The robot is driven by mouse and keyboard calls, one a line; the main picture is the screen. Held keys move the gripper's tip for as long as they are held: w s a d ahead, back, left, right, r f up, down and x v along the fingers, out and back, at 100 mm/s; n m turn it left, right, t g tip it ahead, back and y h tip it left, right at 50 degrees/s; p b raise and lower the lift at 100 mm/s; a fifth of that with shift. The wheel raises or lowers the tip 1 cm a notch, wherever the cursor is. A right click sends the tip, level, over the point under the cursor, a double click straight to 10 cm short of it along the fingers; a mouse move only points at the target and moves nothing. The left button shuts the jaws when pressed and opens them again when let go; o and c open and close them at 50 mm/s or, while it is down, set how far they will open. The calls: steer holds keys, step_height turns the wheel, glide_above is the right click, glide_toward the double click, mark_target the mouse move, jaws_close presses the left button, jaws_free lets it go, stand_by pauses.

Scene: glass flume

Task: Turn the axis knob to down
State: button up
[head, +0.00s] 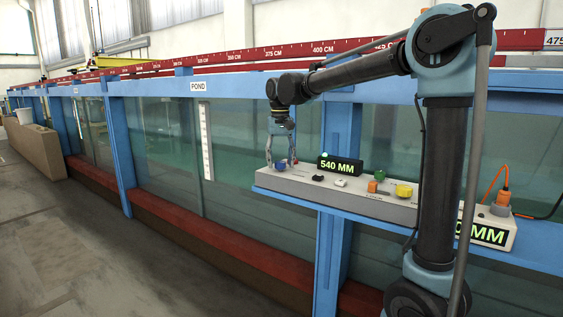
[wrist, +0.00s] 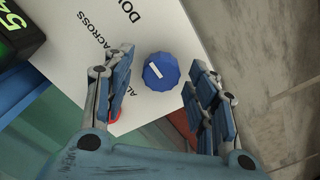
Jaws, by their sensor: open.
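The axis knob is a blue, faceted knob (wrist: 163,75) on a pale panel in the wrist view. A white mark lies on the left part of its top; which label it points at I cannot tell exactly. The labels "ACROSS" and a partly hidden one starting "AL" are left of the knob. A label starting "DO" is cut off at the top edge. My gripper (wrist: 160,68) is open, with one finger on each side of the knob, apparently not touching it. In the head view the knob (head: 279,168) sits at the panel's left end, below my gripper (head: 282,158).
Glass flume walls (head: 240,140) stand behind. Open floor (head: 90,240) lies left.

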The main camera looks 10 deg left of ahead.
mark_target(281, 162)
step_height(281, 162, up, 12)
stand_by(0.6)
steer(key=shift+f, duration=0.1)
